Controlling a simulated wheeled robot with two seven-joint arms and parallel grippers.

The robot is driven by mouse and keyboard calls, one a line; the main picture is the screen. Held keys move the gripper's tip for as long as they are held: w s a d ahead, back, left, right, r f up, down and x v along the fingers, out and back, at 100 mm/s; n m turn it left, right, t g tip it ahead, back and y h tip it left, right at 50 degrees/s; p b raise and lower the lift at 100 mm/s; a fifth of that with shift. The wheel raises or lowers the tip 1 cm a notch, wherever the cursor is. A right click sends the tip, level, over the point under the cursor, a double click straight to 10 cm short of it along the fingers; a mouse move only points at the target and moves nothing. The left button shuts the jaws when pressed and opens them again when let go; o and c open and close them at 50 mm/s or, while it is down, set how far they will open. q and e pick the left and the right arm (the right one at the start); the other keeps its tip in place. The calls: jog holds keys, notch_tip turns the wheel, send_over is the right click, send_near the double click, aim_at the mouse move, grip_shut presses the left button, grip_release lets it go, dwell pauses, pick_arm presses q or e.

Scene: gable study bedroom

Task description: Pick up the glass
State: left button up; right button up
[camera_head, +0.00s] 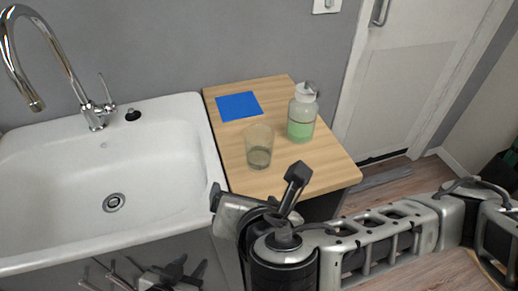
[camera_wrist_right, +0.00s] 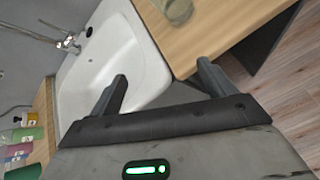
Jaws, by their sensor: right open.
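The glass (camera_head: 259,146) is a clear, slightly brownish tumbler standing upright on the wooden counter (camera_head: 240,176). In the right wrist view, a glass-like shape (camera_wrist_right: 178,10) shows at the top edge, partly cut off. My right gripper (camera_head: 256,184) is open and empty at the counter's front edge, in front of the glass and apart from it. Its two dark fingers also show spread in the right wrist view (camera_wrist_right: 162,86). My left gripper (camera_head: 188,266) is low at the bottom of the head view, in front of the sink unit; its jaw state is unclear.
A pump bottle with green liquid (camera_head: 301,117) stands close to the right of the glass. A flat blue square (camera_head: 239,106) lies behind it. The white sink (camera_head: 165,160) with a chrome tap (camera_head: 75,75) adjoins the counter's left side. Several coloured items (camera_wrist_right: 25,135) show in the wrist view.

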aim_at(259, 153)
jog(key=w+f+n, duration=0.1)
jog(key=w+f, duration=0.1)
jog(key=w, duration=0.3)
jog(key=w+d+f+n+t+h, duration=0.1)
jog(key=w+f, duration=0.1)
jog(key=w, duration=0.3)
jog(key=w+d+f+n+p, duration=0.1)
jog(key=w+f, duration=0.1)
jog(key=w, duration=0.4)
jog(key=shift+w+f+n+t+h, duration=0.1)
jog(key=shift+f+n+t+h, duration=0.2)
jog(key=shift+t+h, duration=0.1)
jog(key=shift+r, duration=0.1)
jog(key=c, duration=1.2)
